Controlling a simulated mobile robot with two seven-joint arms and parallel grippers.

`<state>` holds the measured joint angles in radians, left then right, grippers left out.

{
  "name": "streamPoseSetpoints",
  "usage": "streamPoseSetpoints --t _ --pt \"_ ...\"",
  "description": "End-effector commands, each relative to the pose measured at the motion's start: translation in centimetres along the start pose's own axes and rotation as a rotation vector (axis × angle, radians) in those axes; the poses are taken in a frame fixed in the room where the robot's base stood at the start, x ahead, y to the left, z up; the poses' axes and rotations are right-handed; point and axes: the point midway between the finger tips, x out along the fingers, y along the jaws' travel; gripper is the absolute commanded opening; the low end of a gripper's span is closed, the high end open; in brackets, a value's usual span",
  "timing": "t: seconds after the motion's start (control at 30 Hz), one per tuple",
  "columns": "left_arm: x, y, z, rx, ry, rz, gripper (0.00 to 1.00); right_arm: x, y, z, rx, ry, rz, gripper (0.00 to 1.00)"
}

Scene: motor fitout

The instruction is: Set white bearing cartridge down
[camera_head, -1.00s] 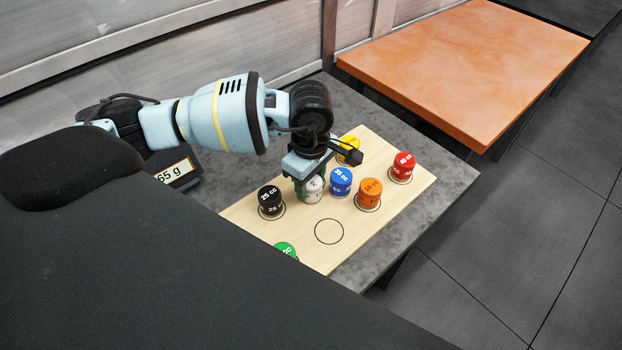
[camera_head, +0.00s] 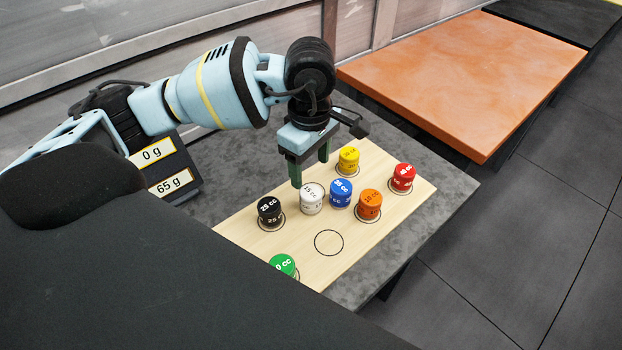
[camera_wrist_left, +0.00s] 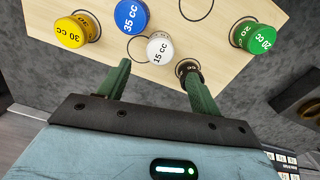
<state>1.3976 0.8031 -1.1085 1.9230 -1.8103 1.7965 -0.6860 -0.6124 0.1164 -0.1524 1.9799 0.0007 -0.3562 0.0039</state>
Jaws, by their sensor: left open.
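The white bearing cartridge (camera_head: 311,199), marked 15 cc, stands upright on the wooden board (camera_head: 282,243) between the black and blue cartridges. It also shows in the left wrist view (camera_wrist_left: 160,48), just beyond the fingers. My left gripper (camera_head: 310,172) is open and empty, its two green fingers above and behind the white cartridge, apart from it. The fingers show spread in the left wrist view (camera_wrist_left: 158,75). My right gripper is not in view.
Black (camera_head: 270,211), blue (camera_head: 340,193), orange (camera_head: 369,204), yellow (camera_head: 348,160), red (camera_head: 403,177) and green (camera_head: 282,266) cartridges stand around it. An empty drawn circle (camera_head: 329,243) lies in front. A scale display (camera_head: 168,170) stands left; an orange table (camera_head: 460,75) stands behind right.

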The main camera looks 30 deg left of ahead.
Motion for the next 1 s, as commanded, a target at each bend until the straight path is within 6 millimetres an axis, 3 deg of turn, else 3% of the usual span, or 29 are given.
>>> streamPoseSetpoints --t 0.1,0.3,1.0 --pt "-1.8 0.0 0.0 0.001 0.0 0.002 0.64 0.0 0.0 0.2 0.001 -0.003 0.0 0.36" --pt "-3.2 0.0 0.0 0.002 0.0 0.0 0.64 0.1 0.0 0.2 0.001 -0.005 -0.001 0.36" --pt "-3.3 0.0 0.0 0.002 0.0 -0.001 0.64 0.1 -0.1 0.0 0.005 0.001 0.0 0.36"
